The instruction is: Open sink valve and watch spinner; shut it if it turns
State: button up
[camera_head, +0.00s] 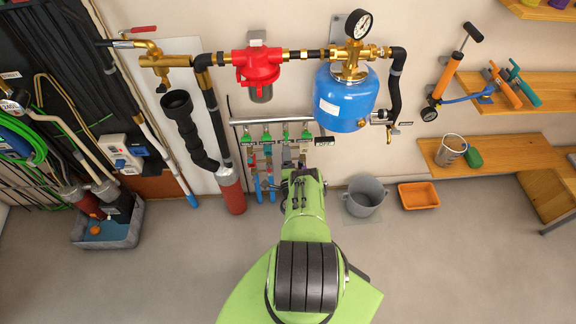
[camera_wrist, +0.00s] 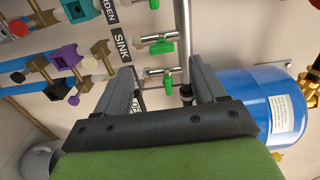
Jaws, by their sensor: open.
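The manifold's row of valves with green handles hangs on the wall in the head view; one handle is near the middle (camera_head: 266,137). In the wrist view the SINK label (camera_wrist: 121,42) is readable, and the green-handled valve level with it (camera_wrist: 162,46) lies just beyond my fingertips. My gripper (camera_wrist: 160,68) is open and empty, its two grey fingers apart. Another green handle (camera_wrist: 155,83) shows between the fingers, not visibly touched. A purple block on brass fittings (camera_wrist: 68,55) sits left of the labels. I cannot tell which part is the spinner.
A blue tank (camera_head: 346,100) hangs right of the manifold, close to my right finger in the wrist view. A grey bucket (camera_head: 365,195) and an orange tray (camera_head: 418,195) stand on the floor at right. A black hose (camera_head: 186,130) hangs left. The foreground floor is clear.

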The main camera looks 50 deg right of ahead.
jog(key=v, duration=0.5)
jog(key=shift+s+a, duration=0.1)
jog(key=shift+s, duration=0.05)
dwell(0.3)
